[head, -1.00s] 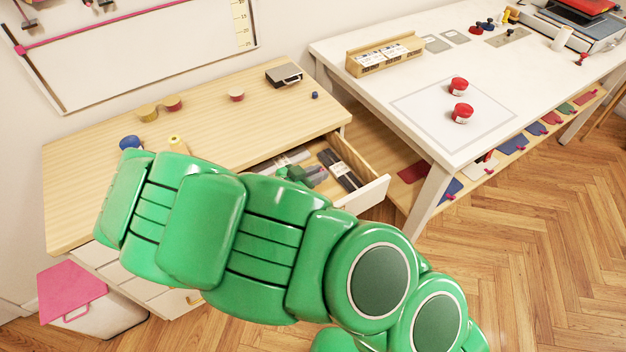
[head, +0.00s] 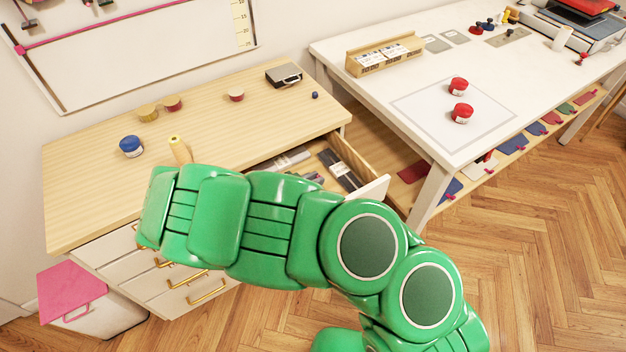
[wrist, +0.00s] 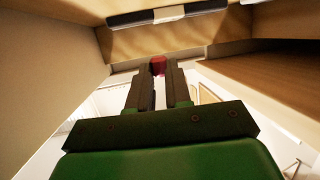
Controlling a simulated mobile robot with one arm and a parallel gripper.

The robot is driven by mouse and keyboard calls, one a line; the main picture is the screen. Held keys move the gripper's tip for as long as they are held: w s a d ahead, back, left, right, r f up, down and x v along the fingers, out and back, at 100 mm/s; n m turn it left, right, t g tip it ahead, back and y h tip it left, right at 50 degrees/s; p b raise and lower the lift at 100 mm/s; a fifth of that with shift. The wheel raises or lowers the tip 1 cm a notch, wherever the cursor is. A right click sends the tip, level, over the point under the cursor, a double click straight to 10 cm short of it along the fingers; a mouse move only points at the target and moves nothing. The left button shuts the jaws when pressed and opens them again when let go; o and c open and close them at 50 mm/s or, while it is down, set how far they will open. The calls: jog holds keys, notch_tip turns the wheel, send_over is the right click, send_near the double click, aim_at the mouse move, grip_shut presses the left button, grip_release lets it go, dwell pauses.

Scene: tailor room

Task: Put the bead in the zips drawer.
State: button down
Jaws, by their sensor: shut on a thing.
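A small red rounded thing (wrist: 158,65), which looks like the bead, is pinched between the fingertips of my gripper (wrist: 158,68) in the wrist view. My gripper is shut on it. In the head view my green arm hides the gripper. An open drawer (head: 352,158) sticks out under the right end of the wooden cabinet top, with dark flat packets (head: 339,170) and lighter items inside. My arm covers its front left part. I cannot read any label on it. The wrist view shows wooden surfaces close around the fingers and a pale and dark packet (wrist: 170,13) beyond them.
The cabinet top (head: 220,120) bears a blue jar (head: 131,146), a yellow cone (head: 180,150), several round pots, a dark box (head: 284,75) and a small blue ball (head: 315,95). Shut drawers (head: 190,285) lie below. A white table (head: 400,110) stands at the right.

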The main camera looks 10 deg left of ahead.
jog(key=shift+f, duration=0.65)
jog(key=c, duration=1.1)
grip_release()
jog(key=shift+o, duration=0.2)
jog(key=shift+r, duration=0.1)
jog(key=shift+r, duration=0.6)
jog(key=s+a+r, duration=0.3)
jog(key=s+r, duration=0.1)
jog(key=r, duration=0.4)
jog(key=shift+r, duration=0.15)
